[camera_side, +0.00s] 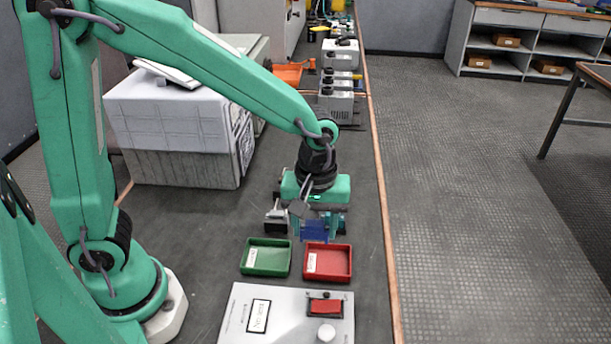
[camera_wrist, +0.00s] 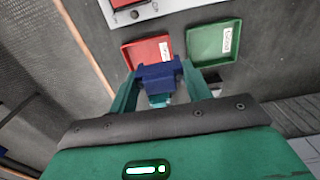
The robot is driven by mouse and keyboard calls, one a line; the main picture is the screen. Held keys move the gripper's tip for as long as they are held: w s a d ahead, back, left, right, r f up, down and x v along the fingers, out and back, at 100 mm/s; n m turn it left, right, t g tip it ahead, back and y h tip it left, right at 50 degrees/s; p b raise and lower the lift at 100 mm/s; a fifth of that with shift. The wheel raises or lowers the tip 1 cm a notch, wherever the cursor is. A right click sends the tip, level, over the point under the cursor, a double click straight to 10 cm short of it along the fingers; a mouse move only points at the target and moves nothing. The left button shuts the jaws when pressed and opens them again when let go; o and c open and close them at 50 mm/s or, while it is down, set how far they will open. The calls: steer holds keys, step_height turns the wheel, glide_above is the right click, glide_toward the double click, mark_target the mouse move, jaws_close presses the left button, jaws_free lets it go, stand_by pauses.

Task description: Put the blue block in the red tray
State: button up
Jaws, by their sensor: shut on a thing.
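The blue block (camera_side: 314,229) is held between the fingers of my gripper (camera_side: 308,222). In the wrist view the blue block (camera_wrist: 159,75) sits between the two green fingertips of my gripper (camera_wrist: 160,84). The red tray (camera_side: 328,263) lies on the bench just in front of and below the block in the side view. The red tray also shows in the wrist view (camera_wrist: 142,50), partly hidden at its lower edge by the block. The block appears to be above the bench, near the tray's back edge; the exact height is hard to tell.
A green tray (camera_side: 265,258) lies left of the red tray. A grey control panel (camera_side: 270,311) with a red switch and white knob is in front of both trays. A large white box (camera_side: 180,130) stands at the left. The bench's right edge (camera_side: 384,200) is close.

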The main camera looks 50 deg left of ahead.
steer(key=s+d, duration=0.5)
steer(key=d, duration=0.2)
steer(key=shift+d+r, duration=0.2)
steer(key=shift+r, duration=0.1)
steer(key=shift+a, duration=0.1)
glide_above(328, 263)
step_height(328, 263, down, 7)
steer(key=shift+f, duration=0.1)
steer(key=shift+f, duration=1.9)
steer(key=shift+f, duration=0.1)
steer(key=o, duration=0.7)
